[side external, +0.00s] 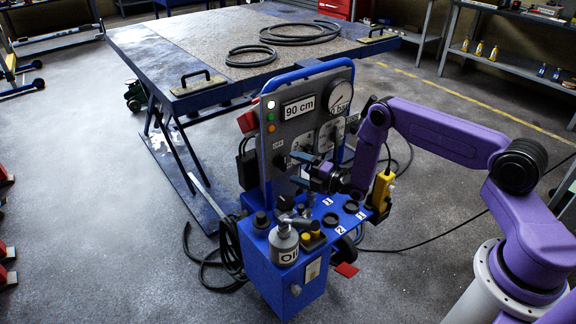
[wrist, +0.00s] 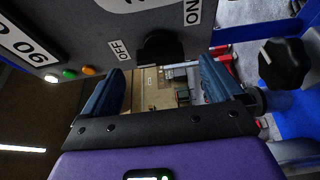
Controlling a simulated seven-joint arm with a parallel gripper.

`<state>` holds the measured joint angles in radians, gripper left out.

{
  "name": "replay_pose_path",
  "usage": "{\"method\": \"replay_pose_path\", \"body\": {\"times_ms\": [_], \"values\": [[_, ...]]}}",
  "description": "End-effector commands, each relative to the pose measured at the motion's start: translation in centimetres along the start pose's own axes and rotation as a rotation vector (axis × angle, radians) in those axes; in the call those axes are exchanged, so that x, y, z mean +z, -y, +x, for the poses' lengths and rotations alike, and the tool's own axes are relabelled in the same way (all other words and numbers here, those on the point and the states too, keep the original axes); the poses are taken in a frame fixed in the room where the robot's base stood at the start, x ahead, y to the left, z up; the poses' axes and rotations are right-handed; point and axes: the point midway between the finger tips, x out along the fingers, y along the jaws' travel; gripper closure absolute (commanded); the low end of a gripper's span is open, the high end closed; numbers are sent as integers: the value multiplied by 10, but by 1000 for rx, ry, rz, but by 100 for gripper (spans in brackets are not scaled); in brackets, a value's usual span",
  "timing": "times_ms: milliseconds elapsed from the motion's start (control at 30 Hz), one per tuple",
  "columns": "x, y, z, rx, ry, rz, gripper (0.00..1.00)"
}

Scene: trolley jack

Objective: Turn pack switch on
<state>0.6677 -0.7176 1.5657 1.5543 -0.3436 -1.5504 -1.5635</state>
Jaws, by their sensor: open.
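The pack switch is a black knob (wrist: 160,46) on the grey panel (wrist: 95,35). In the wrist view it sits between the OFF label (wrist: 120,50) and the ON label (wrist: 194,12). I cannot tell which label the knob points at. My gripper (wrist: 163,75) is open, with one blue finger to each side of the knob's lower edge in the picture. Nothing shows between the fingers except the distant background. In the side external view my gripper (side external: 299,170) is close in front of the panel's lower part. I cannot tell whether it touches the knob.
The blue unit's top (side external: 285,232) carries several knobs and an oil can (side external: 284,244) below my gripper. A gauge (side external: 340,96) and a "90 cm" display (side external: 299,107) are higher on the panel. A yellow pendant (side external: 382,188) hangs at right. A lift table (side external: 160,50) stands behind.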

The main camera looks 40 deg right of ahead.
Motion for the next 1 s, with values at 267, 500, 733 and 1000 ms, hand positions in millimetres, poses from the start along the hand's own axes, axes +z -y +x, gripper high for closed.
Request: {"method": "replay_pose_path", "body": {"times_ms": [267,500,733,1000], "values": [[0,0,32,2,1,0,6],[0,0,39,-1,1,0,6],[0,0,39,0,1,0,19],[0,0,39,0,1,1,62]]}}
